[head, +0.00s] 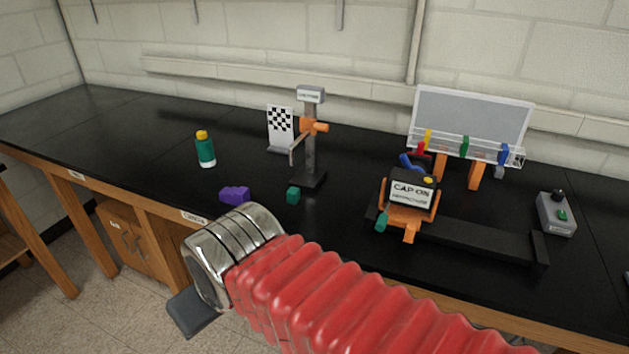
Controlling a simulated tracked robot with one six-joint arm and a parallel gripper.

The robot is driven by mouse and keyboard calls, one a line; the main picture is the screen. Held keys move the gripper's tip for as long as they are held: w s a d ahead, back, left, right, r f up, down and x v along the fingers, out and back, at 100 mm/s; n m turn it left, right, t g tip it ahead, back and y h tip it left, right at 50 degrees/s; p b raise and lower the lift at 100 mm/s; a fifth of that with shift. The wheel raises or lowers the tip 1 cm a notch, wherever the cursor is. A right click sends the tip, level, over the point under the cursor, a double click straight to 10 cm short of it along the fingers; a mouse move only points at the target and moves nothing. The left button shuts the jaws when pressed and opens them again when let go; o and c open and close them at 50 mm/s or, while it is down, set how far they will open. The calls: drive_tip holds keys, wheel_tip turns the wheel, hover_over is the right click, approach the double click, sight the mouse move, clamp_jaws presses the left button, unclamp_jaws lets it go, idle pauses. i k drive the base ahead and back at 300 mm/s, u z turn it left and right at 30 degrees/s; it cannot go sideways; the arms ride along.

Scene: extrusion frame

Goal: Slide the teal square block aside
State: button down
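The teal square block (293,195) is a small cube on the black bench top, just left of the foot of the dark post stand. It stands apart from the purple block (235,195) to its left. My arm, with a red bellows sleeve and a shiny metal end, reaches in from the bottom right. A dark flat part of my gripper (196,312) shows below the metal end, in front of the bench's front edge. It is to the left of and nearer than the teal block, and not touching it. The fingers cannot be made out clearly.
The post stand (310,145) with an orange clamp and a checkered board (280,127) rise behind the block. A green bottle (205,150) stands at the left. An orange-and-black device (408,200) on a dark rail is at the right. The far left bench is clear.

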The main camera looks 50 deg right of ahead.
sight(293, 195)
drive_tip(key=z, duration=0.55)
drive_tip(key=i, duration=1)
drive_tip(key=z, duration=0.05)
